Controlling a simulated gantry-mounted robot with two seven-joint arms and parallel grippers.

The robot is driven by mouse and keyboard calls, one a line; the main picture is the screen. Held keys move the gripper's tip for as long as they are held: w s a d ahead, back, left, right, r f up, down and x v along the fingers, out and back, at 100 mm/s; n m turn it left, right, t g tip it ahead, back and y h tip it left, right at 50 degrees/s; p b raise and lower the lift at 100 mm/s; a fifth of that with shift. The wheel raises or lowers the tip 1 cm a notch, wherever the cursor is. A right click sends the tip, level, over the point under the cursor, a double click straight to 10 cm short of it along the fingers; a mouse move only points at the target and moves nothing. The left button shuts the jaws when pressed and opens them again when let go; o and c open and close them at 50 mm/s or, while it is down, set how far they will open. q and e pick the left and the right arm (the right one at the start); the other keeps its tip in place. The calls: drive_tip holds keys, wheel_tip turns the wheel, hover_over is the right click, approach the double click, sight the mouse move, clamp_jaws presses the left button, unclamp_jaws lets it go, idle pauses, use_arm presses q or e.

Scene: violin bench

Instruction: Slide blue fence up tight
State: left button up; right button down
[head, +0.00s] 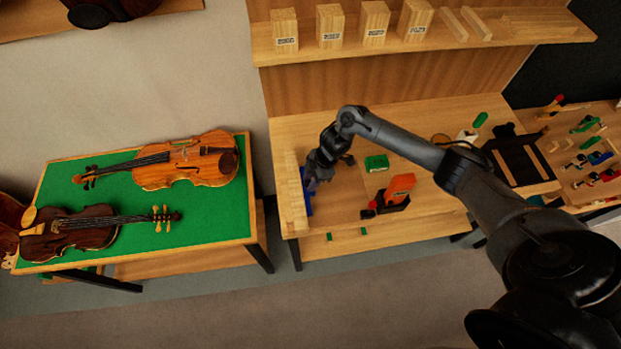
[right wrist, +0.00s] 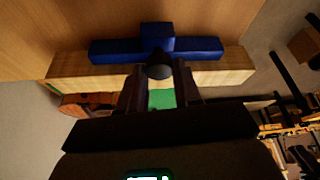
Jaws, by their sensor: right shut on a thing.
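The blue fence (head: 308,203) is near the left end of the wooden bench, beside a pale wooden strip. In the right wrist view the blue fence (right wrist: 110,50) lies along the pale wooden strip (right wrist: 75,72), with a raised blue block at its middle. A dark round knob (right wrist: 159,66) sits in front of that block. My right gripper (head: 314,180) is at the fence. In the right wrist view its fingers (right wrist: 158,76) are on both sides of the knob, shut on it. Whether the fence touches the strip all along is hard to tell. My left gripper is out of view.
A green box (head: 376,163) and an orange-and-black tool (head: 399,189) stand on the bench to the right. A shelf with wooden blocks (head: 330,27) is above. A green-topped table with violins (head: 190,165) is at left. The bench surface between has free room.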

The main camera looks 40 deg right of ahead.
drive_tip(key=c, duration=0.8)
unclamp_jaws()
drive_tip(key=v, duration=1)
drive_tip(key=shift+s+d+r, duration=0.1)
drive_tip(key=shift+d+r, duration=0.1)
drive_tip(key=shift+r, duration=0.15)
